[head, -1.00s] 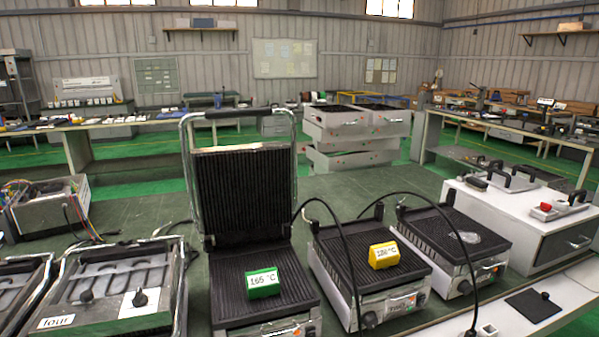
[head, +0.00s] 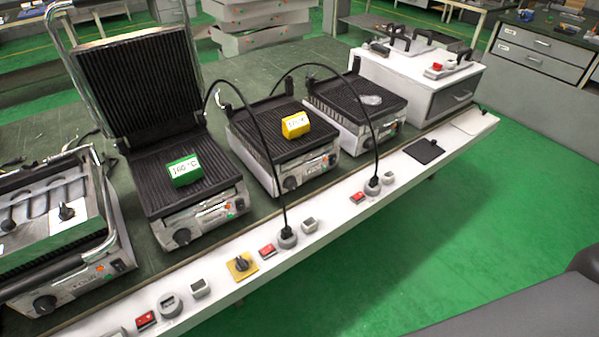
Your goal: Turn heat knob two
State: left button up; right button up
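Several grills stand in a row on a bench, each with a dark round knob low on its front. The knobs are on the left grill (head: 45,304), the open-lid grill (head: 182,236), the grill with a yellow block (head: 291,182) and the right grill (head: 365,142). I cannot read a "two" label on any. A green block (head: 185,170) marked in °C lies on the open-lid grill; a yellow block (head: 296,124) lies on the flat grill beside it. Neither gripper is in view.
The white front ledge (head: 330,228) carries red switches (head: 267,250), sockets with black cables (head: 287,237) and a yellow plate with a black knob (head: 242,263). A white cabinet (head: 425,75) stands at the right end.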

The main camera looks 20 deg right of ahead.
aim_at(290, 182)
jog(key=l+z, duration=0.3)
jog(key=i+l+z, duration=0.15)
jog(key=l+z, duration=0.2)
jog(key=i+l+z, duration=0.1)
jog(key=l+z, duration=0.2)
